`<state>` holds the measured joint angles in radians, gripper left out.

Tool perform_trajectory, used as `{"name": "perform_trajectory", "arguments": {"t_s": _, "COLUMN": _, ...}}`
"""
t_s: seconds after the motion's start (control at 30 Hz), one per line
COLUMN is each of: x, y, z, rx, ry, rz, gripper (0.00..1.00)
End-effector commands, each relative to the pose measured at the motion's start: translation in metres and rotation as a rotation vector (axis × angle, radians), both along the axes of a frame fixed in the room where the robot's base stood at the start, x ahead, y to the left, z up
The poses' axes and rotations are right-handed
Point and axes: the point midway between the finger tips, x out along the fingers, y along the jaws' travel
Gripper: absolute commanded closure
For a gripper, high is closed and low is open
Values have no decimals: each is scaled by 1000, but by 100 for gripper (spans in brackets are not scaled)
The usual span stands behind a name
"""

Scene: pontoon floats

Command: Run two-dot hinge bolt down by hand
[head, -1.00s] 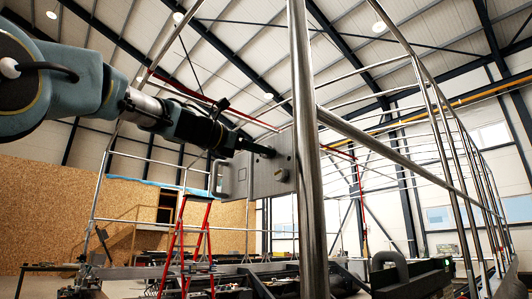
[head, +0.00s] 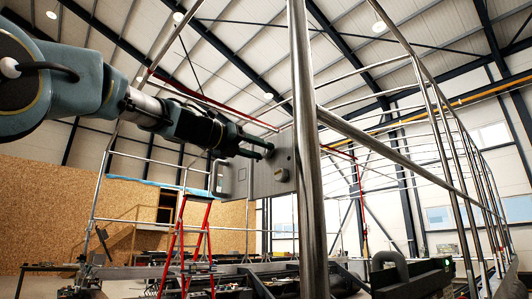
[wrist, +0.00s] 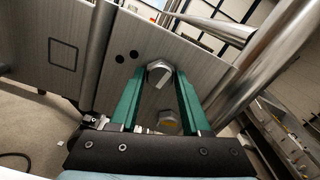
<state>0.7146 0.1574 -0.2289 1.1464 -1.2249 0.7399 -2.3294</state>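A grey metal hinge plate (head: 240,178) stands beside a steel post in the head view. In the wrist view, the plate (wrist: 103,85) carries two black dots (wrist: 127,57) and, just right of them, a hex-headed bolt (wrist: 159,72). My gripper (wrist: 162,70) has its two green fingers on either side of this bolt head, with a narrow gap visible at each side. In the head view my gripper (head: 266,149) is at the plate's upper edge. The bolt's shank is hidden behind its head.
A thick steel post (head: 307,150) stands right beside the plate, with a rail (head: 390,163) running off right. The post (wrist: 240,70) also stands close to the right finger in the wrist view. A red ladder (head: 187,240) stands farther back.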

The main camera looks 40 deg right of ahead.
Motion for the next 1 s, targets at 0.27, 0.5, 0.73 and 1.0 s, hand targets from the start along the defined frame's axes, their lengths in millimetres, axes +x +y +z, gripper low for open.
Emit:
{"name": "perform_trajectory", "arguments": {"t_s": 0.27, "x": 0, "y": 0, "z": 0, "rx": 0, "ry": -1, "rz": 0, "gripper": 86}}
{"name": "perform_trajectory", "arguments": {"t_s": 0.5, "x": 0, "y": 0, "z": 0, "rx": 0, "ry": -5, "rz": 0, "gripper": 100}}
{"name": "perform_trajectory", "arguments": {"t_s": 0.73, "x": 0, "y": 0, "z": -4, "rx": -19, "ry": -293, "rz": 1, "gripper": 100}}
{"name": "perform_trajectory", "arguments": {"t_s": 1.0, "x": 0, "y": -1, "z": -3, "rx": -47, "ry": -782, "rz": 0, "gripper": 100}}
